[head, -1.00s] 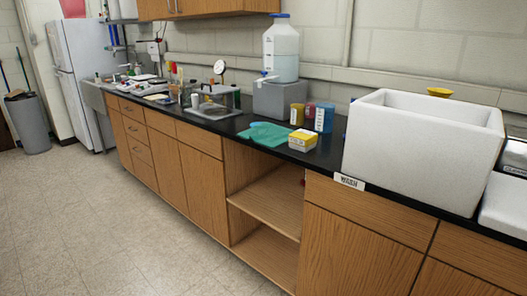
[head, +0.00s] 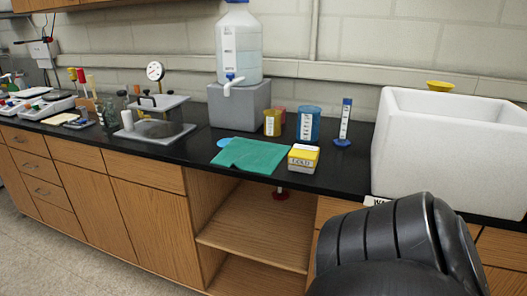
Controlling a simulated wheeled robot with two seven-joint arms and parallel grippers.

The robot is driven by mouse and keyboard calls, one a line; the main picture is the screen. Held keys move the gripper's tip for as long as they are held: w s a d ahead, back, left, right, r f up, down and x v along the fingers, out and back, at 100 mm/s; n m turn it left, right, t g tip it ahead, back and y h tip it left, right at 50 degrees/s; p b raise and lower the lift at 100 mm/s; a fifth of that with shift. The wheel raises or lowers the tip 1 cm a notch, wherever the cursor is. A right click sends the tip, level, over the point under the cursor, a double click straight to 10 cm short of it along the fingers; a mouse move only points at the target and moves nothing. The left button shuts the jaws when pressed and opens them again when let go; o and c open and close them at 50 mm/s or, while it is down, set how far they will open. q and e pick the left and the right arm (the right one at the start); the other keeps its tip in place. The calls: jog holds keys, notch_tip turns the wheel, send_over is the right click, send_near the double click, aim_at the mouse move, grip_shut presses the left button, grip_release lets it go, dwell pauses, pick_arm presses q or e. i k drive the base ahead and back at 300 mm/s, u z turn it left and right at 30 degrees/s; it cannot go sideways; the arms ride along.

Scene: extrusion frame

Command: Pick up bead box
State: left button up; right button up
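A small box with a yellow top and a pale labelled front (head: 303,158) sits near the front edge of the black counter; it may be the bead box, but its label is too small to read surely. It stands just right of a green cloth (head: 252,155), close to it. Neither of my grippers is in view. A black ribbed part of my own arm fills the lower right of the head view, well in front of the counter and apart from the box.
Behind the box stand a yellow jar (head: 272,123), a blue jar (head: 309,124) and a blue-based stand (head: 344,125). A large white tub (head: 450,150) is on the right. A water carboy (head: 239,45) rests on a grey block (head: 240,105). Open shelves (head: 255,237) lie below.

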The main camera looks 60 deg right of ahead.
aim_at(302, 159)
jog(key=z, duration=0.6)
jog(key=i, duration=1.05)
jog(key=z, duration=1.5)
jog(key=i, duration=0.3)
jog(key=z, duration=0.2)
